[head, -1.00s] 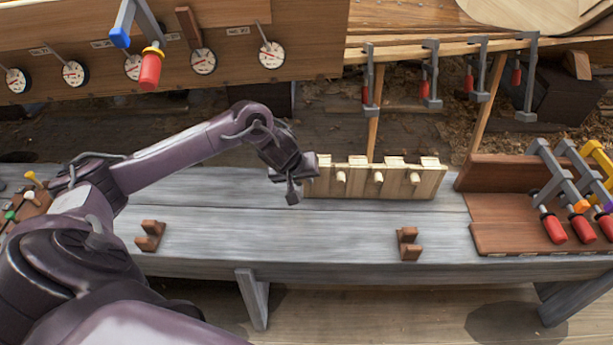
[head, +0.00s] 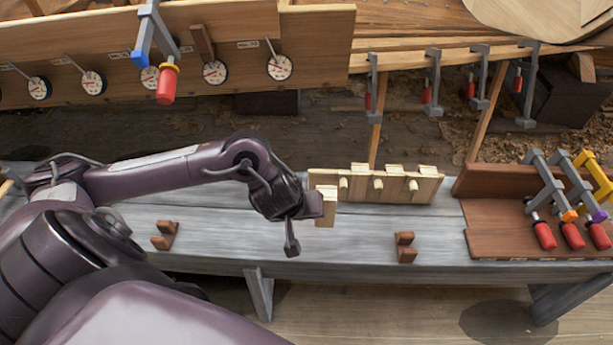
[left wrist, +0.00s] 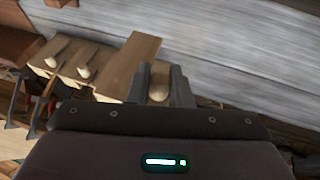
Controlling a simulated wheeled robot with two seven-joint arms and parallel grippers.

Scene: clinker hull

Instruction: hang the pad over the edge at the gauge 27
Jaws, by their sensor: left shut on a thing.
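My left gripper (head: 306,210) is shut on a pale wooden pad (head: 326,206) and holds it in front of the left end of the pad rack (head: 350,190). In the left wrist view the pad (left wrist: 138,62) shows beyond the two fingers (left wrist: 162,85), with a rounded peg end between them. Several gauges with white dials, such as one dial (head: 279,67), sit along the upright plank (head: 315,45) at upper left. Their number labels are too small to read. My right gripper is not in view.
Other pale pads (head: 387,169) stay on the rack. A brown pad (head: 202,42) and a blue-tipped clamp (head: 145,38) are at the plank's edge. Clamps with red handles (head: 572,235) lie on a brown stand at right. Brown blocks (head: 404,247) sit on the grey bench (head: 350,235).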

